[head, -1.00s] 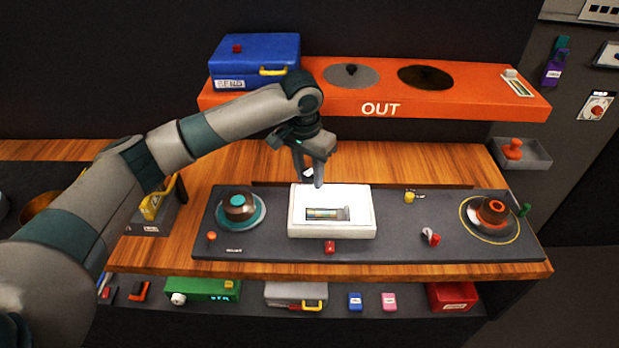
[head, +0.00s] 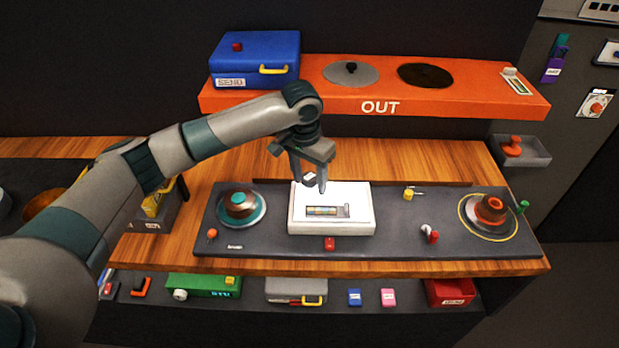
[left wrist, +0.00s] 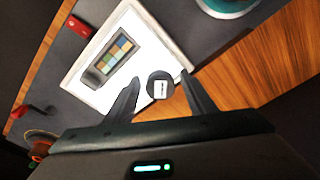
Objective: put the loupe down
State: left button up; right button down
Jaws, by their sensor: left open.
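My left gripper (head: 311,187) is over the back edge of the white light box (head: 302,226), pointing down with its fingers apart. A small dark round piece with a white label, which looks like the loupe (left wrist: 160,87), sits between the fingers in the left wrist view, with a gap on each side. In the head view the loupe (head: 309,178) is mostly hidden by the fingers. It is at the light box's back edge; I cannot tell whether it rests on anything. A coloured strip in a dark frame (head: 327,211) lies on the box. My right gripper is not in view.
The dark panel (head: 270,243) carries a teal-ringed trackball (head: 240,206) on the left and an orange one (head: 490,210) on the right. An orange OUT shelf (head: 460,106) with a blue case (head: 254,58) stands behind. Bare wood (head: 400,160) lies between shelf and panel.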

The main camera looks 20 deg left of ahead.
aim_at(307, 180)
pick_arm(q)
jog(key=shift+r+b, duration=0.3)
jog(key=shift+r, duration=0.35)
notch_tip(307, 180, up, 11)
jog(key=s+b, duration=0.1)
jog(key=b, duration=0.1)
jog(key=shift+s+a, duration=0.15)
jog(key=shift+a, duration=0.05)
jog(key=shift+f, duration=0.15)
